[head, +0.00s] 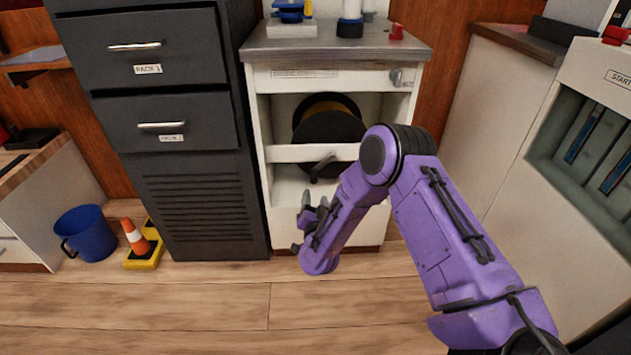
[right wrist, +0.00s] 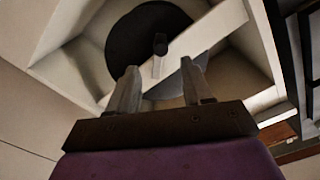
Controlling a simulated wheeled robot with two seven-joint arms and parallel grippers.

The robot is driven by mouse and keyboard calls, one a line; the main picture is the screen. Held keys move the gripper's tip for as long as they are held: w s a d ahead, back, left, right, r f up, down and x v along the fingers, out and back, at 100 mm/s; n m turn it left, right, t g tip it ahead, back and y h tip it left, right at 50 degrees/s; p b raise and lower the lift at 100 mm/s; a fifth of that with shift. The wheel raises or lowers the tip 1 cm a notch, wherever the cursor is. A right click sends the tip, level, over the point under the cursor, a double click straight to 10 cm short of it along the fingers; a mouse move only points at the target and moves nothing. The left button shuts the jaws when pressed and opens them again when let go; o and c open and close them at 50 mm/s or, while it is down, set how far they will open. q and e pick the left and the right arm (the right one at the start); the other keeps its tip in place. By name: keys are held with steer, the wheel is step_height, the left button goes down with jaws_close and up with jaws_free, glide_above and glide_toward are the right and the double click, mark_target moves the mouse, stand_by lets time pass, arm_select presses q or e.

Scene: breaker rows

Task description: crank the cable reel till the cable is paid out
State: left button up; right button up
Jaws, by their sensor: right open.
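The cable reel (head: 328,122) is a dark disc with a yellow band of cable behind its rim, set inside an open white cabinet. A white bar crosses in front of it. A dark crank handle (head: 321,167) shows just below the bar. In the right wrist view the reel (right wrist: 140,35) is a black disc, and the crank's dark knob (right wrist: 160,43) stands out near the bar. My right gripper (head: 303,222) is open and empty, in front of and below the crank. In the right wrist view its two fingers (right wrist: 163,88) point at the reel, apart from the crank. My left gripper is not in view.
A dark drawer cabinet (head: 205,200) stands left of the reel cabinet (head: 345,50). A blue bucket (head: 88,235) and an orange cone (head: 134,237) are on the floor at left. A white machine (head: 590,60) stands at right. The wooden floor (head: 200,300) in front is clear.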

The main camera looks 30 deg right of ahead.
mark_target(314, 181)
steer(key=b+x, duration=0.3)
steer(key=x, duration=0.6)
steer(key=shift+w+d+r, duration=0.1)
steer(key=shift+w+d, duration=0.15)
steer(key=shift+w+d+r, duration=0.1)
steer(key=shift+w+d, duration=0.1)
steer(key=shift+w, duration=0.2)
jaws_close()
